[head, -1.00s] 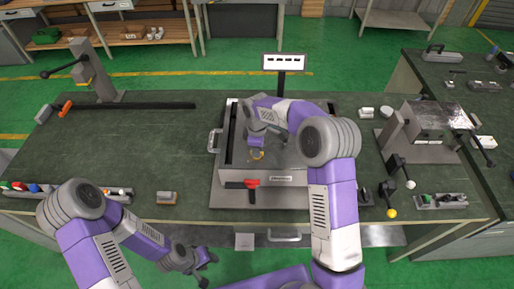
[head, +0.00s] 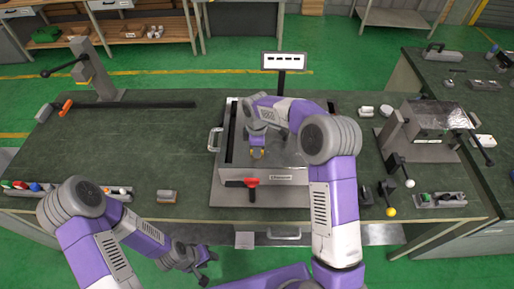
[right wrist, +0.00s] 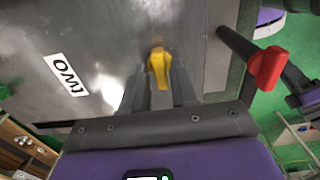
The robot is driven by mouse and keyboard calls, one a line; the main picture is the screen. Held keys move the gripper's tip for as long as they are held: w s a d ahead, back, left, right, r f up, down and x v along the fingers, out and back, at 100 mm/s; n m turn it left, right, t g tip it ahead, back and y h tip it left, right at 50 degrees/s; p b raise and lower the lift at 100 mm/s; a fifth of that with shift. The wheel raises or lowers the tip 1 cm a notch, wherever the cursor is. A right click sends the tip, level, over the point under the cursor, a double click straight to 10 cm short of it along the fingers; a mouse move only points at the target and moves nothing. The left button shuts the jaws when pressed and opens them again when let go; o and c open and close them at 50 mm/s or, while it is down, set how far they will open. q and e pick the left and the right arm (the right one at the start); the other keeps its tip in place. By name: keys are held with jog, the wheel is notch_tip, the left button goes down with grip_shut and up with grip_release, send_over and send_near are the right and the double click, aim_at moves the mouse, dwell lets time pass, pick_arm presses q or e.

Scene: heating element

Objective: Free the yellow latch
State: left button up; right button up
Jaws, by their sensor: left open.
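The yellow latch (right wrist: 159,66) shows in the right wrist view on the metal face of the heating unit. My right gripper (right wrist: 161,82) has its two dark fingers on either side of the latch, very close to it. I cannot tell whether they press on it. In the head view my right gripper (head: 257,153) is over the unit's metal box (head: 290,172), and its fingers largely hide the latch. My left gripper (head: 206,267) is open and empty in front of the bench, low in the head view.
A red-handled lever (head: 251,182) is on the box's front, and it shows in the right wrist view (right wrist: 266,66) to the right of the latch.

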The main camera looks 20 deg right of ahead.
jog(key=shift+o, duration=0.9)
notch_tip(320, 180, up, 8)
jog(key=shift+f, duration=0.2)
